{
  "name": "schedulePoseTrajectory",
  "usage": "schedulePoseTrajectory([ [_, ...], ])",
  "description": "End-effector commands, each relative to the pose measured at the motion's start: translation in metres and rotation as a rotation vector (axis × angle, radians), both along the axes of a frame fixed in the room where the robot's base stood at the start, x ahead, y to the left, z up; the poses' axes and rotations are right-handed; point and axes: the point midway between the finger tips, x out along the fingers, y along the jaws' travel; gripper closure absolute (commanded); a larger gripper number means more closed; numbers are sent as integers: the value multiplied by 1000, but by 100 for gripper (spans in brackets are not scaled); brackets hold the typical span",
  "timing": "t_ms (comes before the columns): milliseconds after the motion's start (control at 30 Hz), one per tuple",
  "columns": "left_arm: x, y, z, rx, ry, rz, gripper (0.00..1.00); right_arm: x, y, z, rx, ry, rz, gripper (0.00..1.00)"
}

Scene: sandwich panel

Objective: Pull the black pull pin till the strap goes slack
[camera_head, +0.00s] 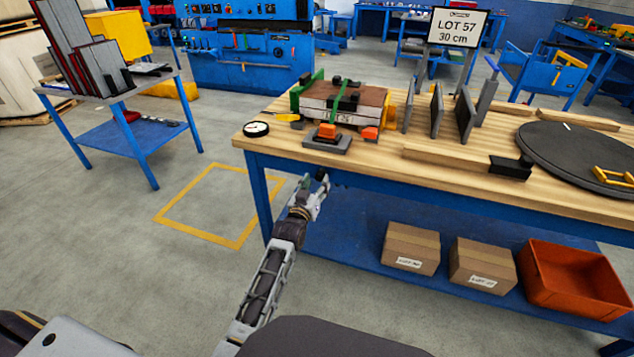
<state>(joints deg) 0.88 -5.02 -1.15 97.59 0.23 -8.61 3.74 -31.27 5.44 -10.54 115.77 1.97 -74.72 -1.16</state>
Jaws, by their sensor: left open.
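A brown-topped, layered panel (371,95) lies in a fixture on the wooden bench. A green strap (340,96) runs over it and looks straight. Small black parts sit around it: one by the green post (305,79) at its left and one on top (335,80). I cannot tell which, if either, is the pull pin. My left gripper (314,184) is open and empty, in front of the bench's front edge and below its top, apart from the panel and strap. A dark round bit shows at its tip; I cannot tell what it is. My right gripper is out of view.
The bench (480,188) holds a round gauge (256,129), orange-and-grey clamp parts (327,132), upright dark plates (437,110) and a dark disc (580,155). Cartons (411,249) and an orange bin (574,280) stand on the lower shelf.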

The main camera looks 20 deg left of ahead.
Motion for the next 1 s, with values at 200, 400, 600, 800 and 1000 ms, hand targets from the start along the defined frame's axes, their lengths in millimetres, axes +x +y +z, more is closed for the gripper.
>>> schedulePoseTrajectory([
  [200, -19, 1, -1, 0, 1, 0, 50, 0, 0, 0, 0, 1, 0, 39],
  [400, -36, 1, -1, 0, 1, 0, 50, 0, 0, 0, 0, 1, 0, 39],
  [600, -53, 1, -1, 0, 1, 0, 50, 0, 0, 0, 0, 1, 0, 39],
  [800, -70, 2, -1, 0, 1, 0, 50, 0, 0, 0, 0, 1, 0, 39],
  [1000, -86, 2, -1, 0, 1, 0, 50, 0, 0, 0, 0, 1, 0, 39],
])
